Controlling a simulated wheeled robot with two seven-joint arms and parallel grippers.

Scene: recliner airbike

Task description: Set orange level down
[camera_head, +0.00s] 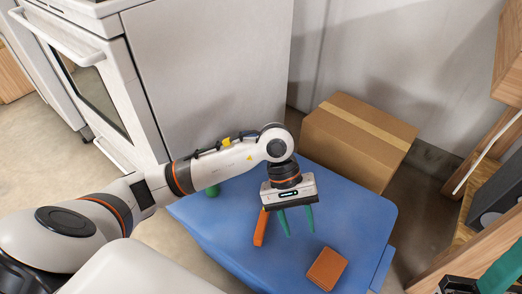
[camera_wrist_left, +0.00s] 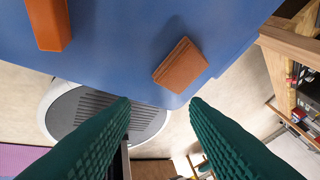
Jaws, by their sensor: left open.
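The orange level (camera_head: 260,227) is a narrow orange bar lying on a blue surface (camera_head: 225,235). Its upper end is partly hidden behind my left gripper in the head view. In the left wrist view the orange level (camera_wrist_left: 48,24) is at the upper left, cut by the frame edge. My left gripper (camera_head: 299,232) is open and empty, with teal fingers pointing down, just right of the level and apart from it. Its fingers (camera_wrist_left: 160,102) are spread wide in the wrist view. My right gripper (camera_head: 497,278) shows only partly at the lower right corner.
A brown wallet-like block (camera_head: 327,269) lies on the blue surface to the right. A small green object (camera_head: 212,191) is near its left edge. A cardboard box (camera_head: 360,138) stands behind; a white oven (camera_head: 125,85) is at left. Wooden shelving (camera_head: 462,235) is at right.

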